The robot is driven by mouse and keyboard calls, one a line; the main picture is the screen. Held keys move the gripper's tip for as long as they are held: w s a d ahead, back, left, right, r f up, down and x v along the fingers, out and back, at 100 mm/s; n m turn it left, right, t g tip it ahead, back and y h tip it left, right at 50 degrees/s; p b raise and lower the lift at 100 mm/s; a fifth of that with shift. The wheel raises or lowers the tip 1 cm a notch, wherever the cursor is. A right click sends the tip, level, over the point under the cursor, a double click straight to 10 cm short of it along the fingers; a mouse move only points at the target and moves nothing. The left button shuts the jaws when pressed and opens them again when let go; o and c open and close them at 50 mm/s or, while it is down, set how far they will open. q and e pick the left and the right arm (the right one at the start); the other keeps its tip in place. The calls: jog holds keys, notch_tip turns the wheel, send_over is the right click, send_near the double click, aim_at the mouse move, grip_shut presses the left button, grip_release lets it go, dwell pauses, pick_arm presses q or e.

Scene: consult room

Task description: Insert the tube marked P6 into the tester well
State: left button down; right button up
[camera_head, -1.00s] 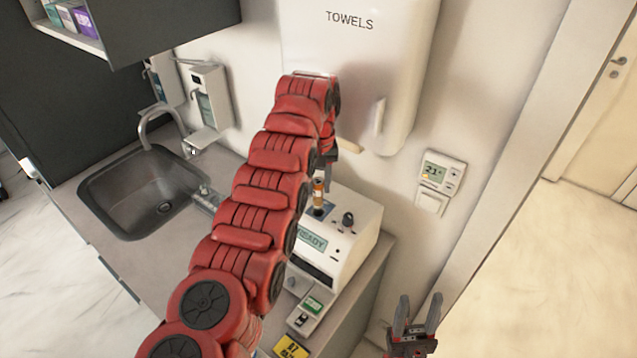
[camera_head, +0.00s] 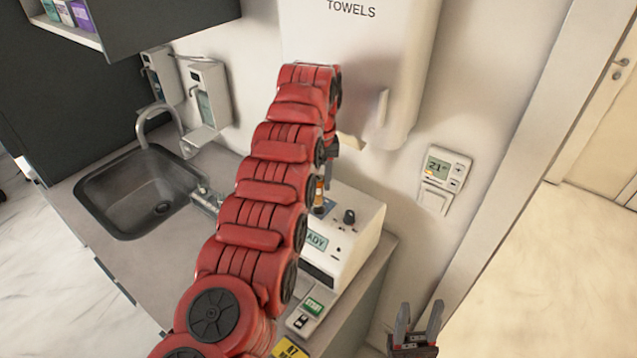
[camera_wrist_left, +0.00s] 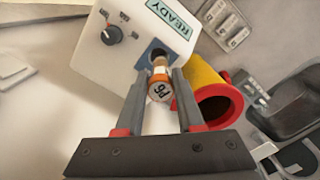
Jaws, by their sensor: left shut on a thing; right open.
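The tube (camera_wrist_left: 159,75) is orange with a white cap marked P6. My left gripper (camera_wrist_left: 160,92) is shut on it, fingers on either side. The tube's far end points at the dark well (camera_wrist_left: 153,53) of the white tester (camera_wrist_left: 140,28); I cannot tell how far in the tip is. In the head view the tube (camera_head: 319,190) shows as a small orange piece above the tester (camera_head: 350,240), beside my red left arm, which hides part of both. My left gripper (camera_head: 331,152) is mostly hidden there. My right gripper (camera_head: 418,322) is open and empty at lower right.
The tester's display reads READY in the wrist view. A yellow and red hollow cylinder (camera_wrist_left: 212,95) appears beside the tube there. A sink (camera_head: 145,190) lies left, a towel dispenser (camera_head: 350,70) hangs above, and a thermostat (camera_head: 446,168) is on the wall.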

aim_at(319, 198)
pick_arm(q)
jog(key=shift+s+d+f+b, duration=0.15)
jog(key=shift+s+b, duration=0.1)
jog(key=shift+b, duration=0.45)
dwell(0.4)
jog(key=shift+f, duration=0.1)
jog(key=shift+f+b, duration=2.35)
jog(key=shift+b, duration=0.2)
jog(key=shift+c, duration=2.2)
grip_release()
jog(key=shift+r, duration=0.1)
